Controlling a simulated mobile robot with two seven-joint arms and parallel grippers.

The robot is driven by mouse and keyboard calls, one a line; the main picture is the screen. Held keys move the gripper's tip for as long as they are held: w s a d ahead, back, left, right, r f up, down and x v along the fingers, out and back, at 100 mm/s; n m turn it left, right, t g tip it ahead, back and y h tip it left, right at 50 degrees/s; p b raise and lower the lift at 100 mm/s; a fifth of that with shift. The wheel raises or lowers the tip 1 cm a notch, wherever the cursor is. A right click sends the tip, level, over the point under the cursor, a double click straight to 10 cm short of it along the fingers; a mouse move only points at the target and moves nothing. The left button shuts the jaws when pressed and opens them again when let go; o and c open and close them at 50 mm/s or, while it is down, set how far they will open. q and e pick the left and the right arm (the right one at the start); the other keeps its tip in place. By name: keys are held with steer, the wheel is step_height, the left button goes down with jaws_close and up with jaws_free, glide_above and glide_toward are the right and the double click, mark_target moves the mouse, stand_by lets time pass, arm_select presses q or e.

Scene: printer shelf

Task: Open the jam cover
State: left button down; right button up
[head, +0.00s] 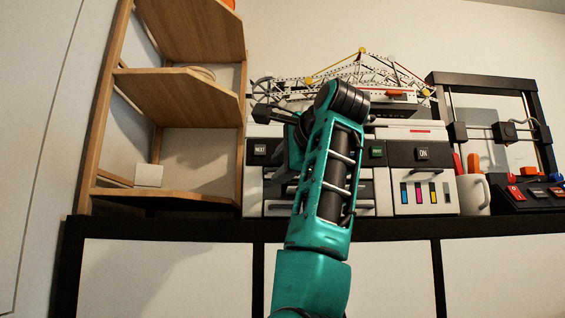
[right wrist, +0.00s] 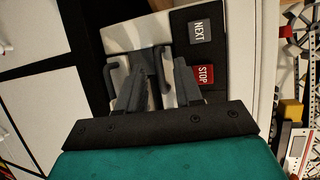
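The white and dark grey printer (head: 405,205) stands on the cabinet top. My right arm crosses its front and hides much of its middle, so I cannot make out the jam cover for certain. My right gripper is partly hidden behind its own arm in the head view (head: 284,165), close to the printer front. In the right wrist view my right gripper (right wrist: 162,62) has its fingers apart. Dark handle-like pieces show by the fingers; contact is unclear. My left gripper is out of view.
A wooden shelf (head: 178,93) stands left of the printer. To the right are a white mug (head: 472,192), a black frame machine (head: 462,132) and a black control box (head: 520,196).

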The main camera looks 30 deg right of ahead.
steer(key=shift+c, duration=0.4)
jaws_close()
stand_by(1.0)
